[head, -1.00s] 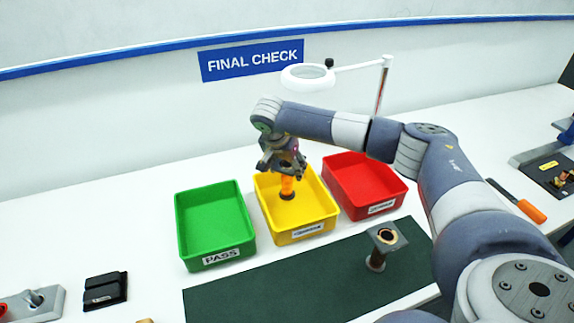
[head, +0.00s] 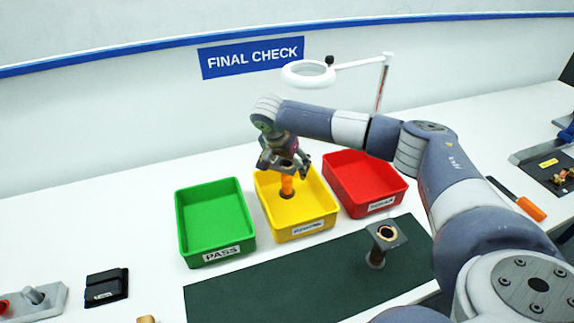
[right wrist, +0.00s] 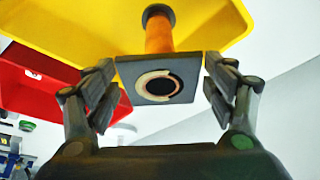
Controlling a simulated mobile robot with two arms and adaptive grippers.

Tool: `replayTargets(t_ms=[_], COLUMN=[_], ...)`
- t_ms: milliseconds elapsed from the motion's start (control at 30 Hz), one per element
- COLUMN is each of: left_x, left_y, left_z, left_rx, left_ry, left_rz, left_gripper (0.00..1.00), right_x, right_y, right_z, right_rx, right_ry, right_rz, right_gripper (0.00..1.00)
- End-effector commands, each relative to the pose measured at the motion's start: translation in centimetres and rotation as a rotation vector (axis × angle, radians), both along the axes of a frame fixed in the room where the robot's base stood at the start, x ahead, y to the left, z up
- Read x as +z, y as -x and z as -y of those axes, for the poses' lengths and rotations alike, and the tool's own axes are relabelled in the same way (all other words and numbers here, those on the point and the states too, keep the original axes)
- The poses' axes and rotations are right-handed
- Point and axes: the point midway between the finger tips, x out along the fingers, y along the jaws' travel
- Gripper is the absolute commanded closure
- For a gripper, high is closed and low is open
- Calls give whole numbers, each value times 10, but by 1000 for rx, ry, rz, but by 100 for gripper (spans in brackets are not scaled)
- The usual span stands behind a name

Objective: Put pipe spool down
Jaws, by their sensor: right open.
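A pipe spool (head: 287,186) with an orange pipe and dark flanges stands upright in the yellow bin (head: 318,226). My right gripper (head: 285,166) is above that bin, at the spool's top. In the right wrist view, the spool's square flange (right wrist: 137,92) lies between the open fingers of the right gripper (right wrist: 161,82), with a gap at the right finger; the left finger is very close to the flange edge. The spool's round flange (right wrist: 158,11) is at the yellow bin floor. My left gripper is not in view.
A green bin (head: 229,246) labelled PASS stands left and a red bin (head: 397,196) right of the yellow one. Another spool (head: 387,240) stands on the dark green mat (head: 280,288). A magnifier lamp (head: 307,84) is behind. An orange-handled tool (head: 531,208) lies right.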

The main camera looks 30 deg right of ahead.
Motion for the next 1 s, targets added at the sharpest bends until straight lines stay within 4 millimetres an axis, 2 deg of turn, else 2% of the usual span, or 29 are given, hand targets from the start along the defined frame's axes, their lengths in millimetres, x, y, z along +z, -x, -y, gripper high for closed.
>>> replayTargets(t_ms=[300, 500, 700, 1000], left_x=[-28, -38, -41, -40], left_y=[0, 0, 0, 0], left_z=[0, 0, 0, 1], left_rx=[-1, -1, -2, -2], left_ry=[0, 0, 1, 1], left_rz=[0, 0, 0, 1], left_gripper=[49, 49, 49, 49], right_x=[57, 91, 106, 108], right_y=[11, 19, 23, 23], right_z=[-22, -34, -39, -39], right_rx=[3, 2, 1, 1], right_ry=[-1, -2, -1, -1], right_rz=[8, 7, 2, 2], right_gripper=[23, 23, 23, 23])
